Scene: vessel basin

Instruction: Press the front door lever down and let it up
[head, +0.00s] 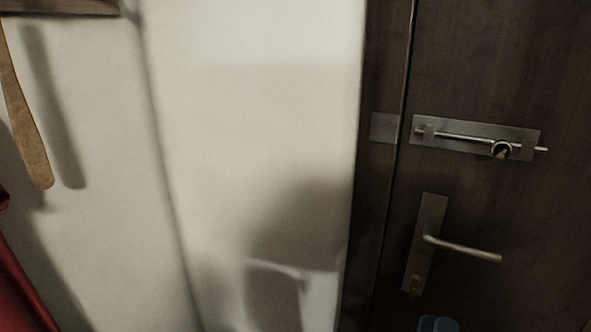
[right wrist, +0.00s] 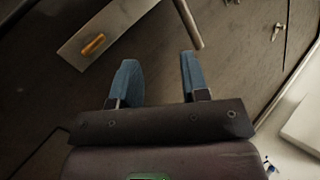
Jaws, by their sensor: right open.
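The front door lever (head: 465,249) is a pale metal bar sticking out to the right from an upright backplate (head: 431,215) on the dark door. It stands roughly square to its plate, not visibly pressed down. My right gripper (head: 437,324) shows only as blue fingertips at the bottom edge of the head view, below the lever and apart from it. In the right wrist view the gripper (right wrist: 157,70) is open and empty. The lever (right wrist: 188,22) lies just beyond the fingertips there, with the backplate (right wrist: 75,52) at upper left. My left gripper is out of view.
A sliding bolt (head: 465,136) sits on the door (head: 540,60) above the lever. A door frame (head: 378,70) and pale wall (head: 260,100) lie to the left. A wooden stick (head: 28,130) hangs at far left, above a red thing (head: 20,275). The space before the lever looks clear.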

